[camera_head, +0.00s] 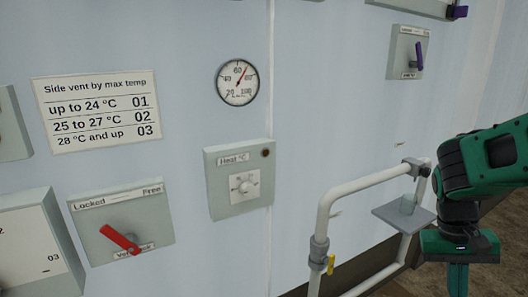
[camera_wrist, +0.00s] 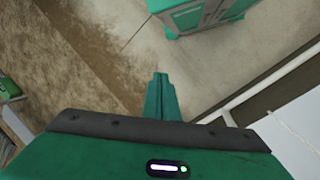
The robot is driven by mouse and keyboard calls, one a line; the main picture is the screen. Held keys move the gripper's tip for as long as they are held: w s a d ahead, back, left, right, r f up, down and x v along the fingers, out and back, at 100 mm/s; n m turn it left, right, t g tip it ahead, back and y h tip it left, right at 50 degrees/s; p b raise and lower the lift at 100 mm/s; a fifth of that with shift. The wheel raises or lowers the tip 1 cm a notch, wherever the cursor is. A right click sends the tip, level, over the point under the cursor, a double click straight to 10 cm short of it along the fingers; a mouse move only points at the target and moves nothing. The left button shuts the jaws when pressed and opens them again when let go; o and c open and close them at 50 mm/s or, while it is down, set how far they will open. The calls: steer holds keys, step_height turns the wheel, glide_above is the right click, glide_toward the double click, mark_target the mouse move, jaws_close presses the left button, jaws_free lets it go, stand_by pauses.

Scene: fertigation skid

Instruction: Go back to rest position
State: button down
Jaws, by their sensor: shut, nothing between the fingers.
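My gripper (camera_wrist: 161,80) shows in the wrist view with its two green fingers together, shut and empty, pointing out over the floor. In the head view my green arm is at the right edge, and the gripper body (camera_head: 460,243) hangs at its lower end, beside the white pipe. The fingertips are cut off by the lower edge of the head view. Nothing touches the fingers in the wrist view.
A white pipe frame (camera_head: 325,220) with a grey plate (camera_head: 404,214) and yellow-handled valve (camera_head: 331,264) stands close left of my arm. The wall carries a red lever (camera_head: 120,240), heat dial (camera_head: 243,186), gauge (camera_head: 237,82) and purple switch (camera_head: 419,55). A green cabinet (camera_wrist: 205,14) stands beyond open floor.

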steer(key=s+r+m+t+y, duration=0.1)
steer(key=s+r+t+y, duration=0.1)
steer(key=s, duration=0.7)
steer(key=shift+d+r+t, duration=0.15)
steer(key=shift+r+t, duration=0.15)
steer(key=shift+r, duration=0.25)
